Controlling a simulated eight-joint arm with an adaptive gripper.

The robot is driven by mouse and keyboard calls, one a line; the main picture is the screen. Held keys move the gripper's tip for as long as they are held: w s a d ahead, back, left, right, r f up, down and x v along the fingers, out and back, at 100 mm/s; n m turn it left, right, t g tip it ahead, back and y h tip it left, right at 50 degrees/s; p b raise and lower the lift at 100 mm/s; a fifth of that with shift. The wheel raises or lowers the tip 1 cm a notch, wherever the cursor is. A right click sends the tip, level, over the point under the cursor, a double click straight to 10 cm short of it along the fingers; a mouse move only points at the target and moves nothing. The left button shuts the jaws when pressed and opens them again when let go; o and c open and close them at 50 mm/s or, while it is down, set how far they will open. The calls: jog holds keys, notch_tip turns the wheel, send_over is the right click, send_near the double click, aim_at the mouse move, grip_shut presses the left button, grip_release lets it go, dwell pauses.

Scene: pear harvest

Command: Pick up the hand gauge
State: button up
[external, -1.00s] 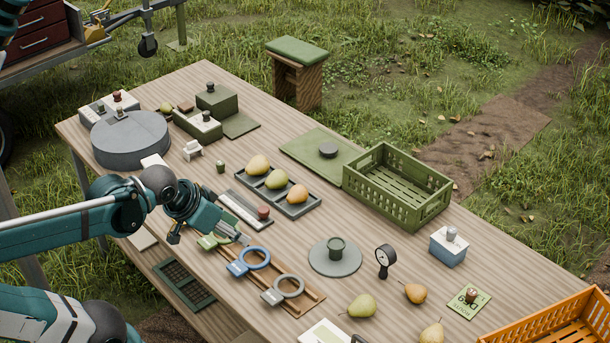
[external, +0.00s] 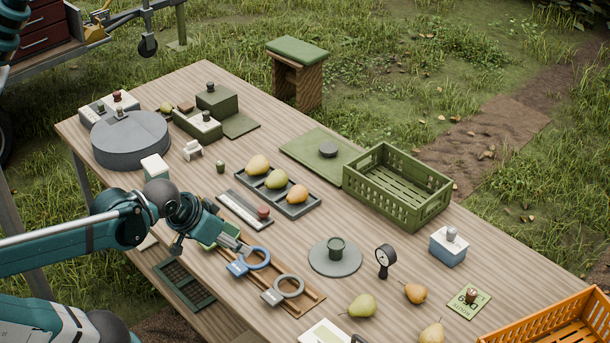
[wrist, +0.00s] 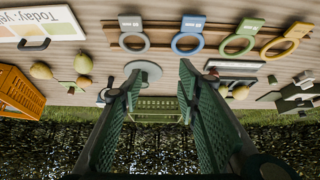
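A black dial gauge (external: 385,261) with a round white face stands upright on the table, right of the grey round plate. Ring gauges with flat handles lie on a wooden rack: grey (external: 282,290), blue (external: 249,260) and green (external: 220,236). The wrist view also shows the grey (wrist: 133,35), blue (wrist: 188,36) and green (wrist: 241,38) ones, plus a yellow one (wrist: 286,40). I cannot tell which is called the hand gauge. My gripper (external: 239,246) hovers near the blue and green rings. In the wrist view my gripper (wrist: 157,75) has its fingers apart, with nothing between them.
A grey round plate (external: 334,267) with a dark green cup is left of the dial gauge. Pears (external: 362,306), a blue-and-white box (external: 448,251) and an orange crate (external: 540,324) lie to the right. A green crate (external: 397,206) and a pear tray (external: 305,211) stand farther back.

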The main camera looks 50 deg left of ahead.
jog(key=shift+o, duration=0.3)
jog(key=shift+w, duration=0.1)
dwell(0.4)
jog(key=w+d+m+g+h+p, duration=0.25)
jog(key=w+d+m+h, duration=0.45)
jog(key=w, duration=0.7)
jog(key=w+d+m+g+h+p, duration=0.1)
jog(key=w+d+m+g+h, duration=0.25)
jog(key=w+d, duration=0.8)
jog(key=w+a+f+m+g+h+p, duration=0.2)
jog(key=w+a+f+m+g+h, duration=0.1)
jog(key=w+a+f+m+h, duration=0.2)
jog(key=shift+w+a+f+m+h, duration=0.15)
jog(key=shift+w+f+m+h, duration=1)
jog(key=shift+w+f+m, duration=1.35)
jog(key=shift+s+f+n, duration=0.4)
jog(key=shift+n, duration=0.15)
